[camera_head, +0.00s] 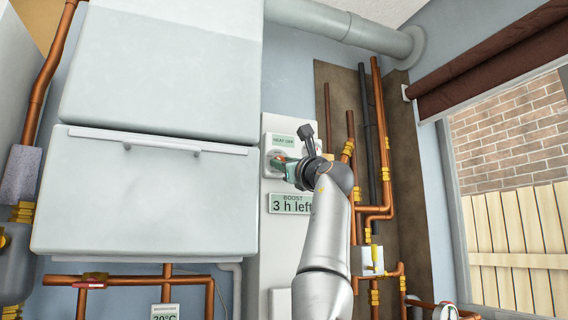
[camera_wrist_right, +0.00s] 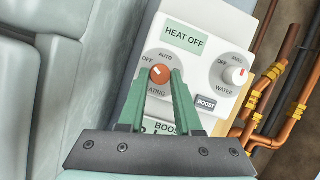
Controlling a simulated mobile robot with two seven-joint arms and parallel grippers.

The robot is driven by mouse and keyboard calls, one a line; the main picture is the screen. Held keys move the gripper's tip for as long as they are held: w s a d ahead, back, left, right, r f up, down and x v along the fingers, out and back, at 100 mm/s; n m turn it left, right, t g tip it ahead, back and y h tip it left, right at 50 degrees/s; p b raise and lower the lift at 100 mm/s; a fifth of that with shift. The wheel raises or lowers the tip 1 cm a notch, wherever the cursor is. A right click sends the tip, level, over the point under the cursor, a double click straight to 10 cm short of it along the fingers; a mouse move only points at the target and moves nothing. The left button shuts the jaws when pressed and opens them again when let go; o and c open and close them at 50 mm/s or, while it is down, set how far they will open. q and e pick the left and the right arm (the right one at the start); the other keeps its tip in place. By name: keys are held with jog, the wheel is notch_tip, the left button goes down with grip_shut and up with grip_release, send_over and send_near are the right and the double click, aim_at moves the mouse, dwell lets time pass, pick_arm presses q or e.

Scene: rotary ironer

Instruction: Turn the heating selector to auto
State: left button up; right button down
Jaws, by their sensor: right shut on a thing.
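The heating selector is a round orange-red knob (camera_wrist_right: 160,74) on a white control panel (camera_wrist_right: 228,112), with OFF and AUTO marked around it. A short white mark shows on the knob, towards its upper left, on the OFF side. The display (camera_wrist_right: 184,38) above it reads HEAT OFF, and it also shows in the head view (camera_head: 283,140). My right gripper (camera_wrist_right: 162,79) has its green fingertips on either side of the knob, shut on it. In the head view the right gripper (camera_head: 278,162) reaches the panel and covers most of the knob. My left gripper is not in view.
A lower display (camera_head: 291,204) reads BOOST 3 h left. Large pale cabinets (camera_head: 146,195) stand left, copper pipes (camera_head: 382,130) right.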

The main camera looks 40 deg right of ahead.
jog(key=shift+m, duration=0.4)
jog(key=shift+a+r+m+g+h+p, duration=0.1)
jog(key=shift+m+g+h+p, duration=0.5)
jog(key=shift+m, duration=0.95)
jog(key=shift+a+m+g+h+p, duration=0.1)
jog(key=shift+m+g+h+p, duration=0.1)
jog(key=shift+m+h, duration=1.05)
jog(key=shift+a+r+m+g+h+p, duration=0.1)
jog(key=shift+m+g+h+p, duration=0.3)
jog(key=shift+m, duration=1.4)
jog(key=shift+f+h, duration=0.1)
jog(key=shift+h, duration=0.15)
jog(key=c, duration=0.6)
grip_release()
